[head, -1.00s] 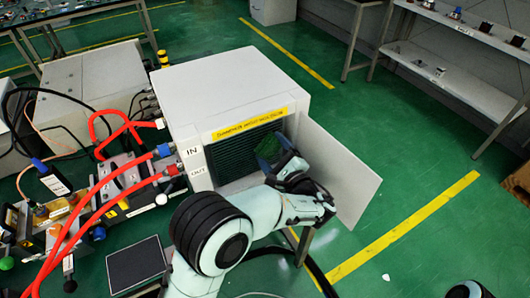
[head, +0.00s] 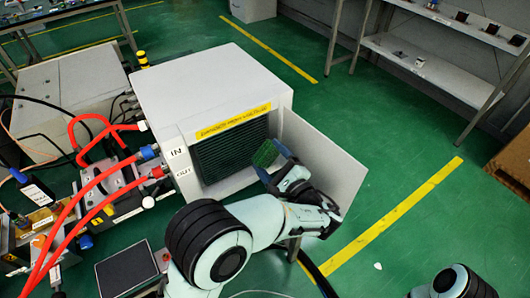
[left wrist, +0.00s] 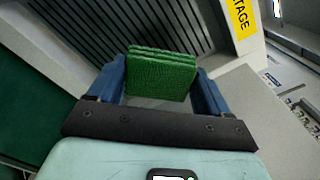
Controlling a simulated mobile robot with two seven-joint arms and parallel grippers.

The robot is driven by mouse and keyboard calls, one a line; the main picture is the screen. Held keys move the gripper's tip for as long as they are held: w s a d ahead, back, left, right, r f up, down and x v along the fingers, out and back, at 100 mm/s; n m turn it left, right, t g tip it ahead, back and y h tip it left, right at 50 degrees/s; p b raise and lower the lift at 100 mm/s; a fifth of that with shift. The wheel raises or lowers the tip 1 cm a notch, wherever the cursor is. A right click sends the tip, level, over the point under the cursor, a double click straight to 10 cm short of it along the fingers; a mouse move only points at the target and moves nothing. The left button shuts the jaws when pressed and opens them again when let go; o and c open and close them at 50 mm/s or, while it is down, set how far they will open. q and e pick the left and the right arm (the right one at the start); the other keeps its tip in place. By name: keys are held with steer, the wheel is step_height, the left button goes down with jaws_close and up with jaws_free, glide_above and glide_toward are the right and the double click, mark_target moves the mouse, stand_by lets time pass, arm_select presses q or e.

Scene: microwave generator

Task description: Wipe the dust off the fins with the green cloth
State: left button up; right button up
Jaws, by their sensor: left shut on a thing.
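The green cloth (head: 266,153) is folded into a block and held in my left gripper (head: 274,163), in front of the right part of the fins. In the left wrist view the cloth (left wrist: 160,75) sits between the two blue fingers of the left gripper (left wrist: 160,88). The dark fins (head: 230,155) are set in the front of a white cabinet (head: 215,75). They also show behind the cloth in the left wrist view (left wrist: 100,30). A gap seems to lie between cloth and fins; contact cannot be told. Dust cannot be made out. My right gripper is not in view.
The cabinet's open door (head: 325,165) stands right of the fins, close to my left gripper. Red hoses (head: 95,205) and fittings crowd the left. A dark flat pad (head: 125,272) lies at the lower left. Shelves (head: 430,60) stand at the back right.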

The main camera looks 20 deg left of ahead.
arm_select(q)
steer(key=shift+s+d, duration=0.25)
steer(key=shift+d, duration=0.05)
steer(key=shift+v, duration=1.5)
steer(key=m, duration=0.9)
glide_toward(218, 167)
steer(key=x, duration=0.4)
steer(key=shift+a, duration=0.1)
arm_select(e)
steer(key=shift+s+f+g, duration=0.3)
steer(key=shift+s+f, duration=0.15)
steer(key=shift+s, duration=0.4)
arm_select(q)
steer(key=shift+x, duration=1)
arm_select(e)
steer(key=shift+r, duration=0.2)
